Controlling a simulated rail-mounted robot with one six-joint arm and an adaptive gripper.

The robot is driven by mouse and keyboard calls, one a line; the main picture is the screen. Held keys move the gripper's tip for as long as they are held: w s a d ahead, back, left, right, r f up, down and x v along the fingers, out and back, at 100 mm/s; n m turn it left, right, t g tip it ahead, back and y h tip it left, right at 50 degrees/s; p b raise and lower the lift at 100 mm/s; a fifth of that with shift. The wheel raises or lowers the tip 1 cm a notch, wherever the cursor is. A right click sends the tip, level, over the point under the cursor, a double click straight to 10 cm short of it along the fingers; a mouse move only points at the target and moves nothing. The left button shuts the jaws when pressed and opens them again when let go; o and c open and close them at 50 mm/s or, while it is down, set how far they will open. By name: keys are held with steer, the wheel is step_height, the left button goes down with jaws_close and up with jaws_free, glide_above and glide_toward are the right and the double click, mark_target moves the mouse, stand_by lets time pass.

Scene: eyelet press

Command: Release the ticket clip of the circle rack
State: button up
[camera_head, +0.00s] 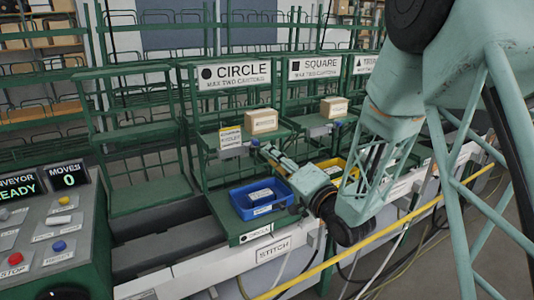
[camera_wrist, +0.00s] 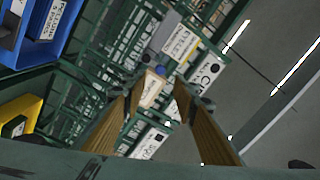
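The circle rack (camera_head: 187,120) is a green metal frame under the CIRCLE sign (camera_head: 235,75). Its ticket clip, a small grey block with a blue knob (camera_head: 255,143), sits at the shelf's front edge beside a yellow-edged ticket (camera_head: 230,137). In the wrist view the blue knob (camera_wrist: 160,70) and ticket (camera_wrist: 181,42) lie just beyond my fingertips. My gripper (camera_head: 268,152) is in front of the clip, below the shelf carton (camera_head: 262,121). In the wrist view my gripper (camera_wrist: 157,88) has its two brown fingers apart; I cannot tell whether they touch anything.
A blue bin (camera_head: 240,207) stands on the lower shelf below my gripper, with a yellow bin (camera_head: 329,164) to the right. The square rack's carton (camera_head: 333,107) is right of the circle carton. A control panel (camera_head: 50,240) stands at the left.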

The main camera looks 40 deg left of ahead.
steer(key=shift+v, duration=1.1)
steer(key=shift+r, duration=0.1)
